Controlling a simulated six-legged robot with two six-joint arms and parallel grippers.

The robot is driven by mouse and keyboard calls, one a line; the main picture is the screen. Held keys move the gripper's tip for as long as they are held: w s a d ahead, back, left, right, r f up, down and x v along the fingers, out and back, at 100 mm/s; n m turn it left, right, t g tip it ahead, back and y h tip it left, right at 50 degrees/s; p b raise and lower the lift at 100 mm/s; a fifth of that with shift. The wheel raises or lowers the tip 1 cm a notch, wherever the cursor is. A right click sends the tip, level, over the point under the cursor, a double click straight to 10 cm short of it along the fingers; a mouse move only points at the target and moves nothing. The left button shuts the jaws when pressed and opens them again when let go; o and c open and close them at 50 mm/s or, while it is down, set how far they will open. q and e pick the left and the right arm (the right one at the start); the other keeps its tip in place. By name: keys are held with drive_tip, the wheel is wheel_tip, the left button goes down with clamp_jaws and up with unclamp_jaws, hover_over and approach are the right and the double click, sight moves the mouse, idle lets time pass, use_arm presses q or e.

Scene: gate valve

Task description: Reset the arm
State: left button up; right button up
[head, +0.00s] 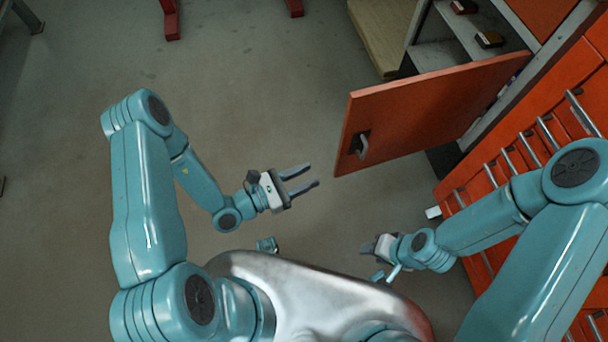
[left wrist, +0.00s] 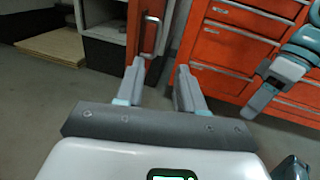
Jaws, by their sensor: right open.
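My left gripper (head: 303,180) is open and empty in the head view, above the floor and left of the open orange cabinet door (head: 430,110). Its two fingers also show apart in the left wrist view (left wrist: 160,85), with the door and its handle (left wrist: 150,35) beyond them. My right gripper (head: 366,260) is at the lower middle of the head view, near my own body, with its arm folded in from the right. It is open, and I see nothing in it. It also shows at the right side of the left wrist view (left wrist: 267,92).
The orange drawer cabinet (head: 545,150) with metal handles runs along the right, close to my right arm. The open door juts into the room, with grey shelves (head: 480,35) behind it. A wooden board (head: 385,30) lies at the back. The floor (head: 240,90) on the left is clear.

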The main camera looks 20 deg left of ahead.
idle(0.3)
use_arm(q)
drive_tip(key=s+d+f+m+g+h, duration=0.1)
drive_tip(key=s+d+m+g, duration=0.2)
drive_tip(key=s+m+g, duration=0.25)
drive_tip(key=s+d+f+m+g, duration=0.1)
drive_tip(key=s+d+m+g, duration=0.25)
drive_tip(key=s+g, duration=0.35)
drive_tip(key=s+a+f+m+g+y, duration=0.3)
drive_tip(key=s+a+f+m+y, duration=0.3)
drive_tip(key=a+m+y, duration=0.4)
drive_tip(key=w+d+m+t, duration=0.2)
drive_tip(key=w+m+t, duration=0.25)
drive_tip(key=w, duration=0.25)
wheel_tip(320, 180, up, 21)
drive_tip(key=m+p, duration=0.1)
drive_tip(key=p, duration=2)
drive_tip(key=shift+a+f+g, duration=0.15)
drive_tip(key=shift+a+g, duration=0.1)
drive_tip(key=shift+g, duration=0.05)
